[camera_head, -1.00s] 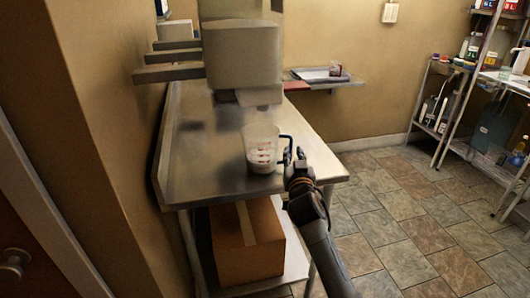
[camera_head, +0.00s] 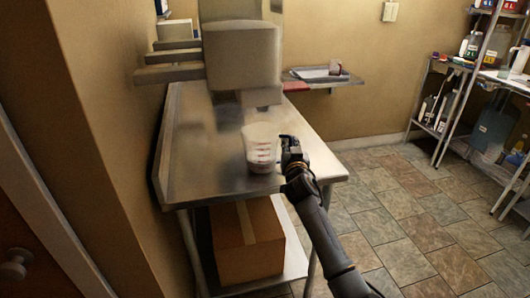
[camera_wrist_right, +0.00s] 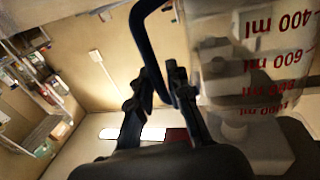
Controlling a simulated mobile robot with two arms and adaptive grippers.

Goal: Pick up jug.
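The jug (camera_head: 261,150) is a clear measuring jug with red markings. It stands upright near the right edge of the steel table (camera_head: 205,180). In the right wrist view the jug (camera_wrist_right: 250,60) fills the upper right, with its dark blue handle (camera_wrist_right: 143,35) beside it. My right gripper (camera_head: 288,143) is at the handle side of the jug and hides most of the handle in the head view. In the wrist view the fingers (camera_wrist_right: 160,78) are apart, one on each side of the handle; a firm grip does not show. My left gripper is not in view.
A grey machine (camera_head: 242,55) stands on the table behind the jug. A cardboard box (camera_head: 247,245) sits on the shelf below. A wall shelf (camera_head: 345,80) is at the back. Racks with bottles (camera_head: 485,130) stand at the right. The floor between is clear.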

